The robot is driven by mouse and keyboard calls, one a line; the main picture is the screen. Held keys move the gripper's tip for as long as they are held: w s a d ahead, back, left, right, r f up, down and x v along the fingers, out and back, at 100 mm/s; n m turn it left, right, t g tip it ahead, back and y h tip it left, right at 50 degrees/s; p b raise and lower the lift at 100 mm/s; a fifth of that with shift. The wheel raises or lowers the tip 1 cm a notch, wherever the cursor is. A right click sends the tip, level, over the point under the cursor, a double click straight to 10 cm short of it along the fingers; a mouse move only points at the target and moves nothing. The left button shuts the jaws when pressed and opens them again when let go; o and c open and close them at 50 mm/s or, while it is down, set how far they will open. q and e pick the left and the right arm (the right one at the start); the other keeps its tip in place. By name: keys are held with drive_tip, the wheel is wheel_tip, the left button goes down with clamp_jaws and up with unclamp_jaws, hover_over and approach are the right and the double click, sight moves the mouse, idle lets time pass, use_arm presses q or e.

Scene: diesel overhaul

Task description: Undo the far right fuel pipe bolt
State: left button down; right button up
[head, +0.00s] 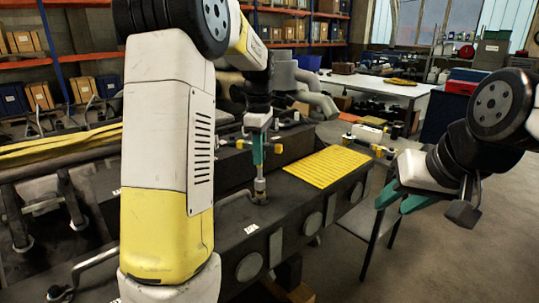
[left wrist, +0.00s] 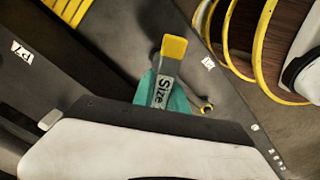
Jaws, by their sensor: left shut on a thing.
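My left gripper (head: 258,150) points down over the dark engine block (head: 290,205), its teal fingers shut on an upright socket tool (head: 260,185). My right gripper (head: 392,206) is open and empty, off the block's right side.
A yellow ribbed mat (head: 327,166) lies on the block to the right of the tool. Another bent pipe (head: 92,262) is at the near left. A white workbench (head: 385,86) and shelves stand behind. Open floor (head: 450,255) lies at the right.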

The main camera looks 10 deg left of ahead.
use_arm(q)
drive_tip(key=m, duration=0.3)
drive_tip(key=shift+m, duration=0.4)
drive_tip(key=m, duration=0.3)
drive_tip(key=shift+m, duration=0.4)
drive_tip(key=m, duration=0.3)
drive_tip(key=shift+m, duration=0.4)
drive_tip(key=m, duration=0.4)
drive_tip(key=shift+m, duration=0.3)
drive_tip(key=m, duration=0.3)
drive_tip(key=shift+m, duration=0.4)
drive_tip(key=m, duration=0.3)
drive_tip(key=shift+m, duration=0.3)
drive_tip(key=m, duration=0.7)
